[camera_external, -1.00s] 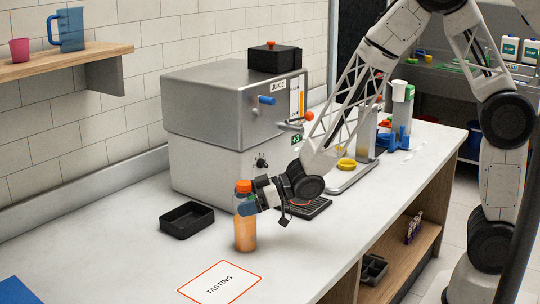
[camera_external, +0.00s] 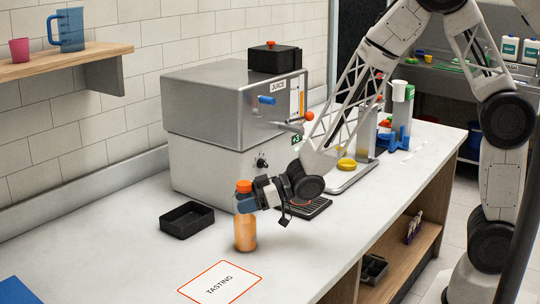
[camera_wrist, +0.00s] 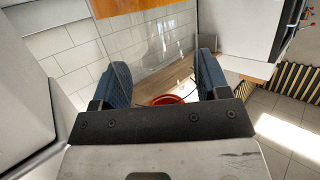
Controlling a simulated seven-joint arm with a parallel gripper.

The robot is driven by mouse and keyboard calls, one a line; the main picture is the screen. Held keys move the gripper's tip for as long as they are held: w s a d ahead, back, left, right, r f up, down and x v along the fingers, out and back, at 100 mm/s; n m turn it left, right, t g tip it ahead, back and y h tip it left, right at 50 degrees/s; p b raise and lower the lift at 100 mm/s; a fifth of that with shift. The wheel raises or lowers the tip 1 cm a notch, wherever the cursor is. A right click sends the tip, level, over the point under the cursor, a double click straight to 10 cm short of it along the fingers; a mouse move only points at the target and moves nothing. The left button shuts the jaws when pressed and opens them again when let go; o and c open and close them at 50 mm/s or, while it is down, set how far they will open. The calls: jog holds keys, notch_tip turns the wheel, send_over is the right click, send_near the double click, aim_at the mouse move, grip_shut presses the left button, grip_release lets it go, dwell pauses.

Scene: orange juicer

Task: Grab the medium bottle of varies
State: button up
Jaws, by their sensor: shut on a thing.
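An orange-filled bottle (camera_external: 245,232) with an orange cap stands upright on the white counter, in front of the juicer. My gripper (camera_external: 246,203) reaches it from the right and is shut on its upper part, just below the cap. In the wrist view, the two blue finger pads of my gripper (camera_wrist: 163,85) stand on either side of the clear bottle wall (camera_wrist: 150,60), with orange at the top edge and a red-orange ring low between the pads.
The grey juicer (camera_external: 215,150) stands behind the bottle. A black tray (camera_external: 187,221) lies to the left, and a TASTING card (camera_external: 219,282) lies in front. The counter between them is clear. A wooden shelf (camera_external: 60,65) hangs at upper left.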

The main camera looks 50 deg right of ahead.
aim_at(246, 188)
jog(key=shift+r, duration=0.1)
jog(key=shift+r, duration=1.05)
jog(key=shift+s+d+r, duration=0.1)
jog(key=shift+s+r, duration=0.25)
jog(key=shift+r, duration=0.35)
jog(key=s+d, duration=0.2)
jog(key=s, duration=0.5)
jog(key=s+d+r, duration=0.1)
jog(key=s+d, duration=0.2)
jog(key=s, duration=0.4)
jog(key=shift+d+r, duration=0.15)
jog(key=shift+d, duration=0.2)
jog(key=shift+s, duration=0.1)
